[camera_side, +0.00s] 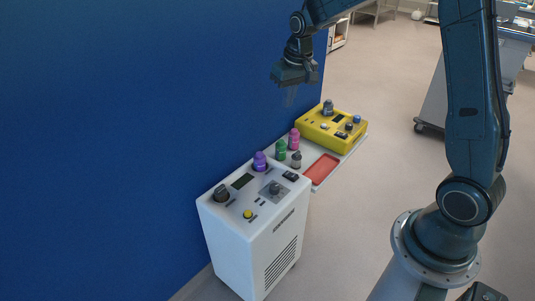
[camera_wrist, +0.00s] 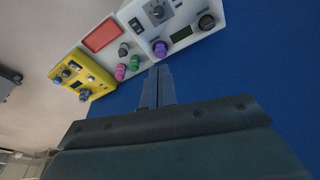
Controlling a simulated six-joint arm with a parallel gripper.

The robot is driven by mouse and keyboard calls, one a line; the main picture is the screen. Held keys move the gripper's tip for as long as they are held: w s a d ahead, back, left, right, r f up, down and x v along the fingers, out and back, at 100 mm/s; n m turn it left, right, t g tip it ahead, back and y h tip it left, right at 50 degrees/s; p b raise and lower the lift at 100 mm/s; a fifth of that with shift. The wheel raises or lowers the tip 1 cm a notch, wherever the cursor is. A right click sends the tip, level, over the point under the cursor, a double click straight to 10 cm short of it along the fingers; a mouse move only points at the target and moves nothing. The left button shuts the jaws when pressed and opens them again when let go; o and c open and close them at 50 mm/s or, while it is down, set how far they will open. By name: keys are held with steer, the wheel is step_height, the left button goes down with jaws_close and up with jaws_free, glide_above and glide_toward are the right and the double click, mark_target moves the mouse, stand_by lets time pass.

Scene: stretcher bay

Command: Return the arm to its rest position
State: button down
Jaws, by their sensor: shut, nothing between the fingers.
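My gripper (camera_side: 290,97) hangs from my arm in front of the blue wall in the side view, high above the far end of the bench-like row of devices. Its fingers point down and look empty. In the wrist view the two fingers of my gripper (camera_wrist: 158,70) lie close together, shut, with nothing between them. My arm is raised and bent over from the right in the side view.
Below stand a white cabinet (camera_side: 262,245) with knobs and a purple cap (camera_side: 260,161), a pale tray with a red panel (camera_side: 321,169) and green (camera_side: 281,150) and pink (camera_side: 294,139) pieces, and a yellow box (camera_side: 340,143). The floor at right is open; a cart (camera_side: 433,105) stands behind my arm.

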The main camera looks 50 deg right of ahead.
steer(key=s+a+r+n+t, duration=0.1)
steer(key=s+a+r, duration=0.2)
steer(key=s, duration=0.6)
steer(key=s+a+r+n+t, duration=0.1)
steer(key=s+a+r, duration=0.3)
steer(key=s, duration=0.5)
steer(key=s+a+r+n+t, duration=0.1)
steer(key=s+a+r, duration=0.2)
steer(key=s, duration=0.6)
steer(key=shift+s+a+r+n+y, duration=0.15)
steer(key=shift+s+r+n+y, duration=0.05)
steer(key=shift+r+n+y, duration=0.15)
